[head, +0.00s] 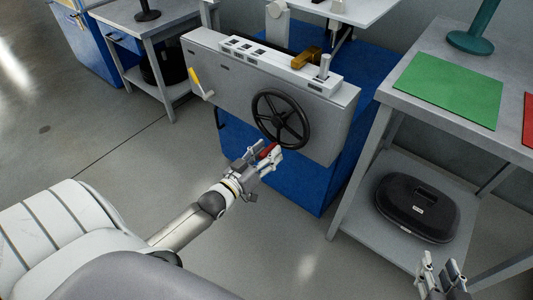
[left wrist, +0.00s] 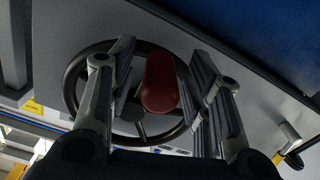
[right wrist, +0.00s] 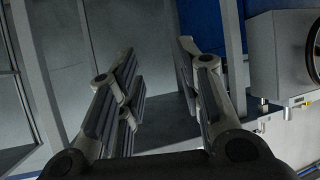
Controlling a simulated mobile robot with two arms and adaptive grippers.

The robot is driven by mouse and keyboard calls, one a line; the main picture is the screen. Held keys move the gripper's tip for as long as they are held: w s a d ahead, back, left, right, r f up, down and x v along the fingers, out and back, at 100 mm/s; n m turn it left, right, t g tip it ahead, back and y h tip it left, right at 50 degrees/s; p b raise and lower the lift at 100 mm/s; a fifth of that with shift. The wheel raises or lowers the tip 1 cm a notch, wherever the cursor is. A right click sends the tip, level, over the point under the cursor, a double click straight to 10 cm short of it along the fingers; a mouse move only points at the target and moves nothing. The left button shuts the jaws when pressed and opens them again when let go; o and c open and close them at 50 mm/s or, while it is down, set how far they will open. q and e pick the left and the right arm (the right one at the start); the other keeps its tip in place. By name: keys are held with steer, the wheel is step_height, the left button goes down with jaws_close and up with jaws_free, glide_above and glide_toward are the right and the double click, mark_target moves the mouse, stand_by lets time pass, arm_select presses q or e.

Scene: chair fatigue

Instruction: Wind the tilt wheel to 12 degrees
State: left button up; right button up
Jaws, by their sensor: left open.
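The tilt wheel (head: 283,119) is a black spoked handwheel on the front of the grey machine housing. It also shows in the left wrist view (left wrist: 72,88). A red handle (head: 267,151) stands out from its lower rim. My left gripper (head: 262,160) is at this handle, open. In the left wrist view the red handle (left wrist: 160,84) lies between the two spread fingers, with gaps visible on both sides. My right gripper (head: 443,270) is open and empty at the lower right, far from the wheel. I cannot read any tilt angle.
A yellow-handled crank (head: 198,82) is on the housing's left, and a panel with switches (head: 255,52) is on top. A grey bench (head: 400,95) with a green mat (head: 449,90) stands at right, a black case (head: 417,208) on its shelf. Floor is clear in front.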

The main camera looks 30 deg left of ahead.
arm_select(q)
steer(key=shift+c, duration=0.3)
jaws_close()
